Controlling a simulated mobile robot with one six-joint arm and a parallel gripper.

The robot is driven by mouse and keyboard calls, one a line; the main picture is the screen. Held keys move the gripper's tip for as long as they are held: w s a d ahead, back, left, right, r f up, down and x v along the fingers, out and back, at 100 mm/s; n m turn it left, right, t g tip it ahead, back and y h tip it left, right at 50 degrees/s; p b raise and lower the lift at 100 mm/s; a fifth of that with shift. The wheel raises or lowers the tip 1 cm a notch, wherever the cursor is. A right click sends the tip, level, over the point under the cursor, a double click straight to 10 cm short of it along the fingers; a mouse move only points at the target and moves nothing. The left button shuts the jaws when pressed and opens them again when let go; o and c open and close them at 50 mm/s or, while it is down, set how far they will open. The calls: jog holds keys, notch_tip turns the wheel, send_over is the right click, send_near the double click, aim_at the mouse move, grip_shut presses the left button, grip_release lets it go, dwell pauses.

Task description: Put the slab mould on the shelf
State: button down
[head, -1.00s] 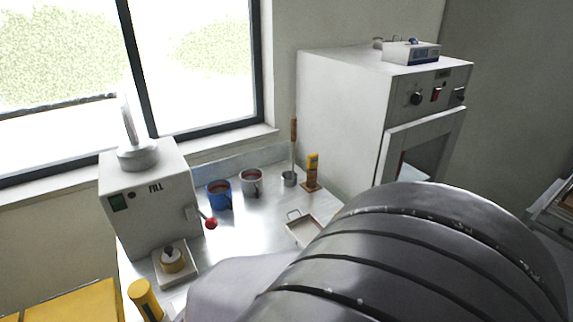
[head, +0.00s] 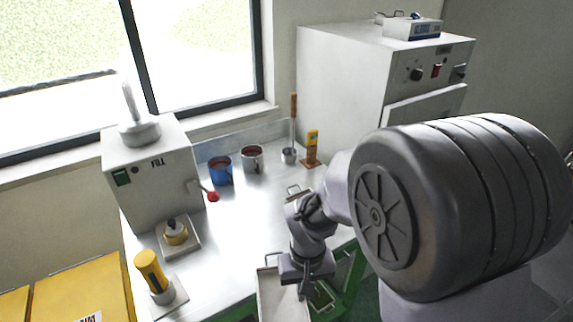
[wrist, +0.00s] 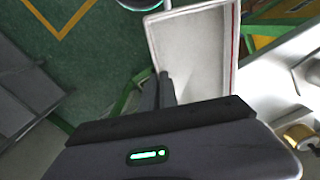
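A pale, shallow, open rectangular tray, which I take for the slab mould (head: 270,300), is low in the middle of the head view, across the bench's front edge. In the wrist view the slab mould (wrist: 200,50) fills the upper middle, its inside empty, with a thin red line along the right side. My gripper (head: 303,290) is at its right side in the head view. In the wrist view my gripper (wrist: 163,85) has its dark fingers close together at the mould's left wall, apparently shut on it. The near end is hidden behind my gripper.
The metal bench (head: 240,225) holds a FILL machine (head: 150,170), a blue mug (head: 220,172), a grey mug (head: 252,158) and a ladle (head: 289,155). Another wire handle (head: 296,190) shows behind my arm. A white oven cabinet (head: 340,90) stands at the back. Green floor (wrist: 90,70) is open at left.

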jog(key=w+d+m, duration=0.1)
jog(key=w+d, duration=0.2)
jog(key=d, duration=0.7)
jog(key=shift+w+m, duration=0.25)
jog(key=shift+m, duration=0.15)
jog(key=shift+r, duration=0.1)
